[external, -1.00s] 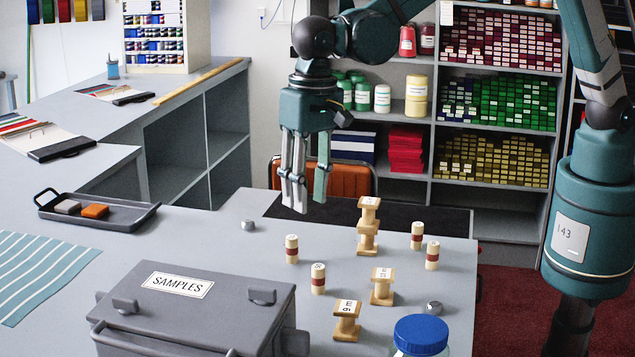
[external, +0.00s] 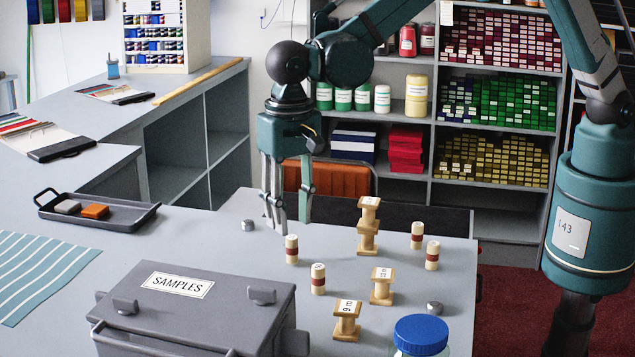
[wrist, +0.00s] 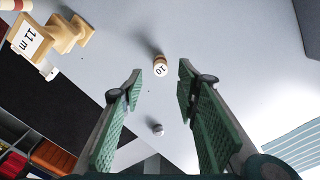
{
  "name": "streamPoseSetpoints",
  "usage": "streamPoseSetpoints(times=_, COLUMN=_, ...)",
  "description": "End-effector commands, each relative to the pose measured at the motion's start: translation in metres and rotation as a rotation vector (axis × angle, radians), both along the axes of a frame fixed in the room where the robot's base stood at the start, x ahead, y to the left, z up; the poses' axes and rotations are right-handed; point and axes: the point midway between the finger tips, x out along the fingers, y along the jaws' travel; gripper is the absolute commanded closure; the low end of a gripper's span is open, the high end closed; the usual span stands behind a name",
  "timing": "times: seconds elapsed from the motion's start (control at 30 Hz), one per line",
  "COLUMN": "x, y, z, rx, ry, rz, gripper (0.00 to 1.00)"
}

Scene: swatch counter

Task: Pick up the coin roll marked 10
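The coin roll marked 10 (wrist: 160,67) shows in the wrist view, its white end facing the camera, between and beyond my fingertips. In the external view it appears to be the upright cream roll with a dark red band (external: 291,251), nearest my gripper; its mark is too small to read there. My gripper (external: 288,222) is open and empty, pointing down above the counter, just above and behind that roll. In the wrist view, my green-padded fingers (wrist: 160,72) are spread well apart, not touching the roll.
Similar rolls stand at front (external: 318,280) and right (external: 417,236), (external: 432,256). A metal knob (external: 248,225) lies left of my gripper. A grey SAMPLES box (external: 220,310) is in front.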

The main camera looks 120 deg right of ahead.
Motion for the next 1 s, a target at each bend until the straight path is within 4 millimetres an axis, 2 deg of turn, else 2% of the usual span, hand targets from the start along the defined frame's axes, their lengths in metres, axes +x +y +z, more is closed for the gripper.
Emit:
streamPoseSetpoints(times=0.2, x=0.0, y=0.0, z=-0.015, rx=0.0, ry=0.0, rz=0.0, gripper=0.68)
streamPoseSetpoints(times=0.67, x=0.0, y=0.001, z=-0.021, rx=0.0, ry=0.0, rz=0.0, gripper=0.68)
streamPoseSetpoints(times=1.0, x=0.001, y=0.003, z=-0.054, rx=0.0, ry=0.0, rz=0.0, gripper=0.68)
